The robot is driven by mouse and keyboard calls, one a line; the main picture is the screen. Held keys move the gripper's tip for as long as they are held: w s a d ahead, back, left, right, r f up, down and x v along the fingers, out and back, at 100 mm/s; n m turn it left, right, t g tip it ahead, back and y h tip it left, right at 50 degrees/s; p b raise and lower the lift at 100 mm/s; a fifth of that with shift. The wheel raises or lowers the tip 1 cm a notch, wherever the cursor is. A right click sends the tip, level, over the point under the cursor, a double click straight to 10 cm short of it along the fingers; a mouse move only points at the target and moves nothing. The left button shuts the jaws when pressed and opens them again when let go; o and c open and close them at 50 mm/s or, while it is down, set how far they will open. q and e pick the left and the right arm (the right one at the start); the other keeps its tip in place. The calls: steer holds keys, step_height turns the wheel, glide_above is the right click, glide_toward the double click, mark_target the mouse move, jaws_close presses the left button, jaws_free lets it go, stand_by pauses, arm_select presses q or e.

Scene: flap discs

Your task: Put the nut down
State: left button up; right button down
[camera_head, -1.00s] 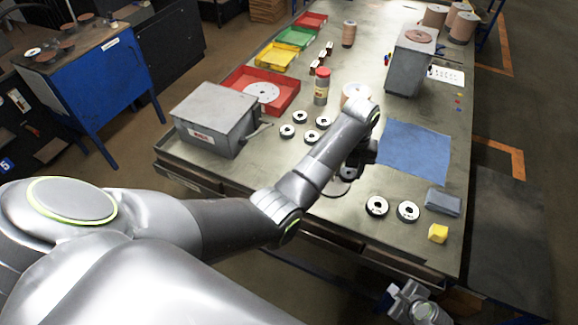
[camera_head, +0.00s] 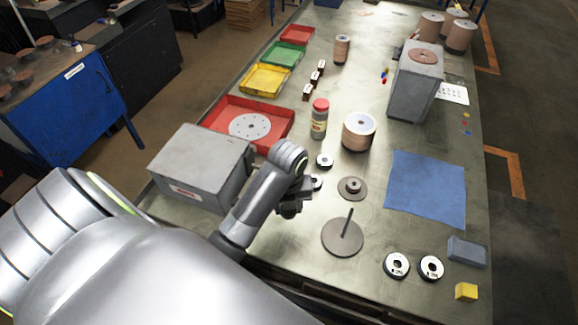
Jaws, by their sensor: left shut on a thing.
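My left gripper (camera_head: 297,205) is over the table just right of the grey box. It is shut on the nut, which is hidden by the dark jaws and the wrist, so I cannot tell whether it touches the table. A round plate with an upright post (camera_head: 343,238) is to the right and in front of the gripper. A flat disc with a raised hub (camera_head: 352,190) lies right of it. My right gripper is out of view.
The grey box (camera_head: 203,168) stands close left of my gripper. A red tray (camera_head: 222,109) holds a pale disc. A red-capped jar (camera_head: 319,120) and a disc stack (camera_head: 359,131) stand behind. A blue cloth (camera_head: 426,188) and two black-and-white rings (camera_head: 397,265) lie to the right.

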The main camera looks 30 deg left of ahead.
arm_select(q)
steer(key=p, duration=0.1)
glide_above(288, 230)
step_height(288, 230, down, 5)
steer(key=shift+s+d, duration=0.1)
steer(key=shift+s, duration=0.05)
step_height(288, 230, down, 4)
steer(key=shift+r+p, duration=0.1)
steer(key=shift+p, duration=0.3)
steer(key=shift+f, duration=0.45)
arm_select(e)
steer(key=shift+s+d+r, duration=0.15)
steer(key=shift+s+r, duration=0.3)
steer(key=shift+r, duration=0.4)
arm_select(q)
steer(key=shift+f, duration=0.2)
steer(key=o, duration=0.9)
steer(key=shift+r, duration=0.1)
steer(key=shift+c, duration=0.2)
